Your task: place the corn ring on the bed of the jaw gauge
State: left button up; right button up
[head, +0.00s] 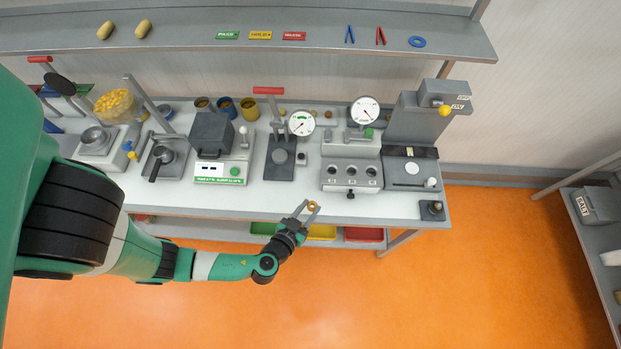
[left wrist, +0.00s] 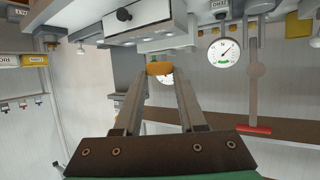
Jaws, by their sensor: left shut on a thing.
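The yellow corn ring (head: 314,206) is between the fingertips of my left gripper (head: 307,209), which is shut on it just off the bench's front edge. In the left wrist view the ring (left wrist: 158,68) spans the two fingertips (left wrist: 160,76). Two dial devices stand on the bench. One is a dark press with a red lever and a dial (head: 301,123); the other is a grey block (head: 351,174) with a dial (head: 365,109) above it. I cannot tell for sure which is the jaw gauge. The ring is apart from both. My right gripper is not in view.
A green-labelled machine (head: 221,160) stands left of the press. A tall grey machine (head: 413,150) stands right of the grey block. A small dark box (head: 432,210) sits at the bench's right front corner. The bench front strip (head: 270,199) is largely clear.

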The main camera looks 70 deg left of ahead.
pick_arm(q)
jog(key=w+d+f+m+t+h+b, duration=0.2)
jog(key=d+f+m+h+b, duration=0.1)
jog(key=d, duration=0.5)
jog(key=b, duration=2.3)
send_over(306, 210)
jog(key=d, duration=0.1)
notch_tip(306, 210, down, 9)
jog(key=shift+w+a+f, duration=0.1)
jog(key=f, duration=0.1)
jog(key=f+b, duration=0.1)
jog(key=f, duration=0.1)
jog(key=shift+a+f, duration=0.25)
jog(key=shift+a, duration=0.05)
jog(key=o, duration=0.9)
jog(key=shift+b, duration=0.3)
